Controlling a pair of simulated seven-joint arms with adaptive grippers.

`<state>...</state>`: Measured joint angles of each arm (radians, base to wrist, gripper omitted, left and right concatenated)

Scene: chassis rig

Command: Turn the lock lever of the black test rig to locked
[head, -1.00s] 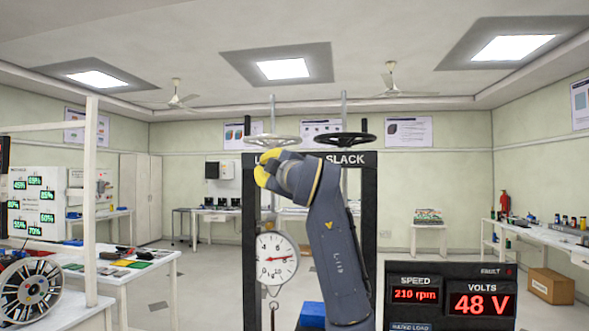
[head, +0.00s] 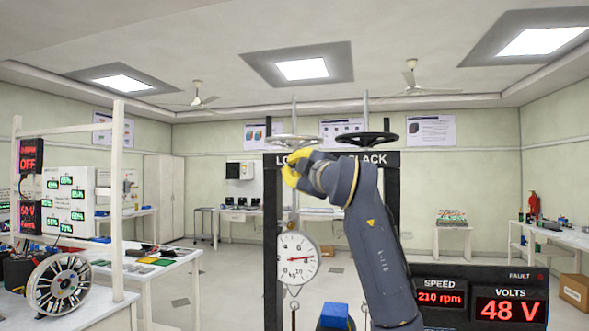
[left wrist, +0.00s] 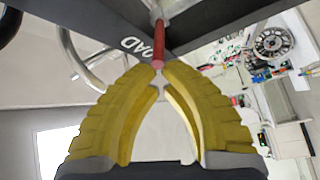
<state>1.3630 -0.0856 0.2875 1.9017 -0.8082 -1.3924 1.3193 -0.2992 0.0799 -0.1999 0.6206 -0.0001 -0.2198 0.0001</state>
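The black test rig (head: 392,225) stands in the middle of the head view, with "SLACK" on its crossbeam and a partly covered word on the left. My left gripper (head: 292,172) is in front of the beam's left part. In the left wrist view its yellow fingers (left wrist: 158,75) come together at the tips around the end of a red rod (left wrist: 159,42). The rod, perhaps the lock lever, points from the beam towards the fingers. In the head view the gripper hides it. My right gripper is not in view.
A grey handwheel (head: 292,140) and a black handwheel (head: 360,139) sit above the beam. A round dial (head: 297,257) hangs inside the frame. A display panel (head: 480,300) is at lower right, and a white bench (head: 95,313) with a spoked wheel (head: 58,285) at left.

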